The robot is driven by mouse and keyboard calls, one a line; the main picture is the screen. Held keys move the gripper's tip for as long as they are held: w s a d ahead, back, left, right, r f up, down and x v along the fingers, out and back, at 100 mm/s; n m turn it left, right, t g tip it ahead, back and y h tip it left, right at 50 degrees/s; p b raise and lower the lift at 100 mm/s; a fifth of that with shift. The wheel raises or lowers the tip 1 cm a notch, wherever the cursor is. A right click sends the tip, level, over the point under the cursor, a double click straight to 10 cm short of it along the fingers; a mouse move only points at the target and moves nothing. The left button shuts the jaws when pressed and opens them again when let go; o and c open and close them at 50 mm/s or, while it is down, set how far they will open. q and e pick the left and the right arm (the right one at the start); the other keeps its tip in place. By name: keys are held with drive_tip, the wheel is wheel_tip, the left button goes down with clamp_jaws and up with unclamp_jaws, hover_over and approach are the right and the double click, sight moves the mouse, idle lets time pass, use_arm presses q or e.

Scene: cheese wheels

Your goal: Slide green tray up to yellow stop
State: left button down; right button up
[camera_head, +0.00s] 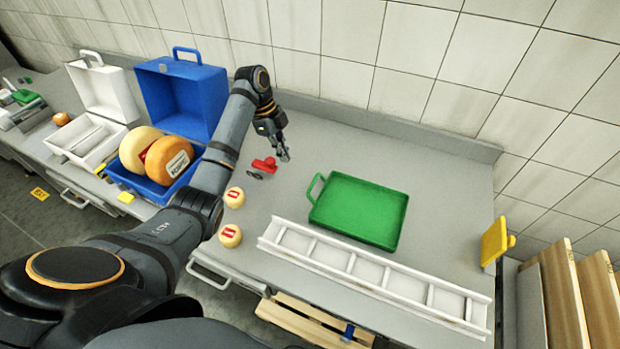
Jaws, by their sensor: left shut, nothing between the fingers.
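The green tray (359,208) lies flat and empty on the grey counter, with its loop handle (316,187) on its left side. The yellow stop (494,242) stands upright at the counter's right end, and a stretch of bare counter separates it from the tray. My left gripper (284,156) is shut and empty. It is above the counter to the left of the tray, apart from its handle, close to a small red object. My right gripper is not in view.
A white divided rack (372,272) lies along the counter's front, just before the tray. Two small cheeses (230,236) sit left of it. A red object (265,164) lies near my gripper. A blue case (185,95) with cheese wheels stands left. A tiled wall bounds the back.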

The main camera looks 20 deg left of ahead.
use_arm(q)
drive_tip(key=p+x, duration=0.1)
drive_tip(key=x, duration=0.5)
drive_tip(key=s+p+x, duration=0.1)
drive_tip(key=x, duration=0.2)
drive_tip(key=shift+d+p, duration=0.2)
drive_tip(key=shift+p, duration=0.15)
drive_tip(key=d+p, duration=0.1)
drive_tip(key=d, duration=0.1)
drive_tip(key=shift+d+r+p, duration=0.1)
drive_tip(key=shift+d+p, duration=0.2)
drive_tip(key=shift+d, duration=0.65)
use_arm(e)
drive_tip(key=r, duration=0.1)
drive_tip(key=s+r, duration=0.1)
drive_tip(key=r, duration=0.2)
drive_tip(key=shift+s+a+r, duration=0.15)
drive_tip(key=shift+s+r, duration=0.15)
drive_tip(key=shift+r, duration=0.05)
